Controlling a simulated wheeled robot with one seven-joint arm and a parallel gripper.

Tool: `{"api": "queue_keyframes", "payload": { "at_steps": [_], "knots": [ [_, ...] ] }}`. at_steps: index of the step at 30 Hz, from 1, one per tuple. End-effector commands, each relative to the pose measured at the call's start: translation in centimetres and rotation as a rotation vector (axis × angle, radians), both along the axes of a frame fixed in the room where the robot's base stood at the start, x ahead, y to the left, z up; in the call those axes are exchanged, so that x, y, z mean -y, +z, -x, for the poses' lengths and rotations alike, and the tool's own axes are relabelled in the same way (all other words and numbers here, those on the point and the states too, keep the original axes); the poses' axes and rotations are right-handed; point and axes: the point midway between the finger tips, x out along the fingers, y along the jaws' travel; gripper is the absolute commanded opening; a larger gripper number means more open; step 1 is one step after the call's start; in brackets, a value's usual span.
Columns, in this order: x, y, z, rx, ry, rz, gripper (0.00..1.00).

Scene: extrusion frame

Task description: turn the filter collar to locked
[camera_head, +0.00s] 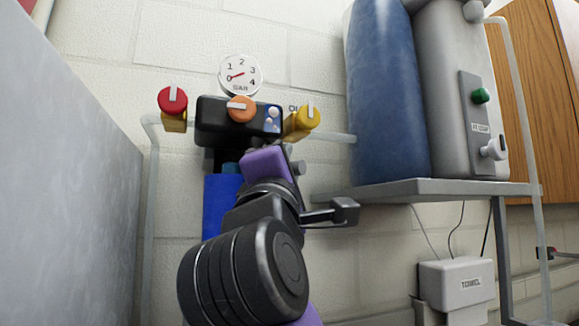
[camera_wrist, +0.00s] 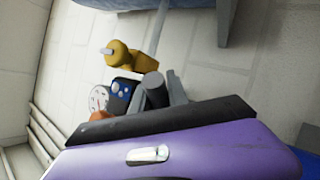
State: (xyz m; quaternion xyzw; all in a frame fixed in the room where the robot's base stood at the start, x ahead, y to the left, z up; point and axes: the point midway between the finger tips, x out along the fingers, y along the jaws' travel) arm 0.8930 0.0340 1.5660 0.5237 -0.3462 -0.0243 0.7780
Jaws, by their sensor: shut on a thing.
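The filter unit's black body (camera_head: 215,120) hangs on the wall under a round gauge (camera_head: 240,75), with an orange knob (camera_head: 241,109) on its front. A blue bowl (camera_head: 218,200) hangs below it. The filter collar between body and bowl is mostly hidden behind my purple and black wrist, so its lock position cannot be read. My gripper (camera_head: 276,150) is at the collar's right side. In the wrist view, my gripper (camera_wrist: 156,92) has its grey fingers closed around a dark round stub (camera_wrist: 155,90), which seems to be the collar's handle.
A red-knobbed valve (camera_head: 173,102) is left of the filter and a yellow one (camera_head: 305,120) close on its right, both on a pale pipe. A shelf (camera_head: 400,190) with a blue tank (camera_head: 385,90) stands right. A grey panel (camera_head: 70,170) bounds the left.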

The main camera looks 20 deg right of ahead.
Motion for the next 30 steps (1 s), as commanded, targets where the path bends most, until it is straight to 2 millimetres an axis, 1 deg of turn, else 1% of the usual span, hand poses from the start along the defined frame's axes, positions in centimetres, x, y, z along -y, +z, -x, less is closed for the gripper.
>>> {"api": "queue_keyframes", "payload": {
  "at_steps": [1, 6, 15, 21, 30],
  "knots": [
    [-0.5, -0.2, 0.2, -0.004, -0.040, 0.000, 0.00],
    [-1.3, -0.1, 1.0, -0.003, -0.171, 0.000, 0.00],
    [-2.3, -0.1, 1.9, -0.004, -0.325, 0.001, 0.00],
    [-2.6, -0.1, 2.1, -0.003, -0.368, -0.001, 0.00],
    [-2.6, -0.1, 2.1, -0.003, -0.378, 0.000, 0.00]
  ]
}}
